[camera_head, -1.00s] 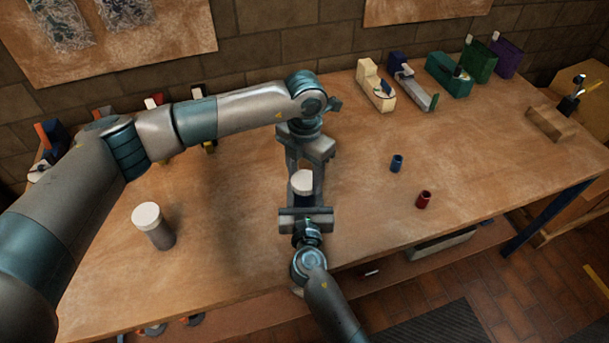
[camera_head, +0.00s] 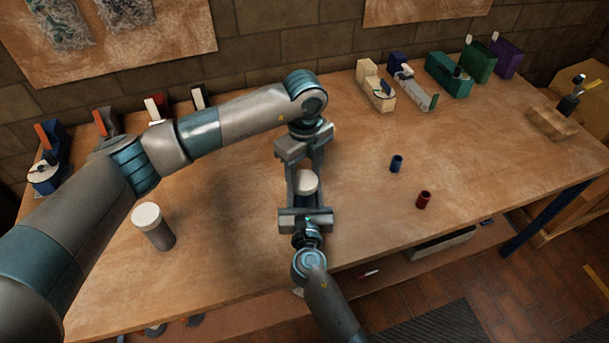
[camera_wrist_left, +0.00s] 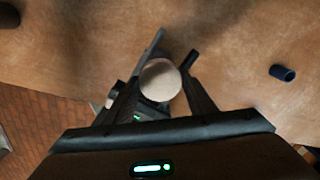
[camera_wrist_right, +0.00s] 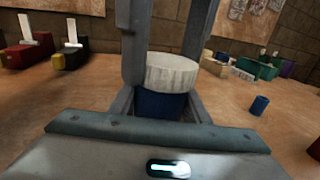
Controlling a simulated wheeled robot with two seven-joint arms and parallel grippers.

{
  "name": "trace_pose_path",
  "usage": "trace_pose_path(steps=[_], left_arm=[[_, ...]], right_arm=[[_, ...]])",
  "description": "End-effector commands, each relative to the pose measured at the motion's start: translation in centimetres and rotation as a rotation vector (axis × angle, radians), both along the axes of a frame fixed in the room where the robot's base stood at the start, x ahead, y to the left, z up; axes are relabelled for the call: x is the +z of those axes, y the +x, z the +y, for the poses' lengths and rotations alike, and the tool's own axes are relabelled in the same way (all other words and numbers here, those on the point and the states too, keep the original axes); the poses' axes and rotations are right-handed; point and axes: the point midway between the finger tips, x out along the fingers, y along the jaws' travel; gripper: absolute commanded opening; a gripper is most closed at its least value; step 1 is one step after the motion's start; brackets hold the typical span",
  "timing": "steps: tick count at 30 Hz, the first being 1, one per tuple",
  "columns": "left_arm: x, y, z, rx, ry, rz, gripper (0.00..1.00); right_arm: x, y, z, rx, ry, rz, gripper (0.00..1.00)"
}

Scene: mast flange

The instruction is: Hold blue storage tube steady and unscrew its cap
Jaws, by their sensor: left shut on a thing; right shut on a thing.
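The blue storage tube (camera_wrist_right: 160,106) stands upright in the right wrist view, with its wide white cap (camera_wrist_right: 171,73) on top. In the head view the cap (camera_head: 306,182) shows between my two grippers and hides the tube body. My right gripper (camera_head: 305,197) is shut around the blue body from the near side. My left gripper (camera_head: 305,178) reaches down from the far side and is shut on the cap. In the left wrist view the cap (camera_wrist_left: 160,80) shows from above between the left fingers.
A grey tube with a white cap (camera_head: 153,226) stands at the left of the bench. A small blue cup (camera_head: 397,164) and a red cup (camera_head: 424,200) stand to the right. Several coloured boxes line the back right. The bench's middle right is mostly clear.

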Motion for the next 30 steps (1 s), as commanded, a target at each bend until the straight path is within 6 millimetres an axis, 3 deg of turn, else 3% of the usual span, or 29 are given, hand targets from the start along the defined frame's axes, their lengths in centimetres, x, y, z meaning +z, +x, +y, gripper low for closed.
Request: trace_pose_path(steps=[30], left_arm=[[0.64, 0.06, 0.02, -0.004, 0.000, -0.001, 0.23]], right_arm=[[-0.04, -0.03, 0.02, 0.000, 0.000, 0.001, 0.00]])
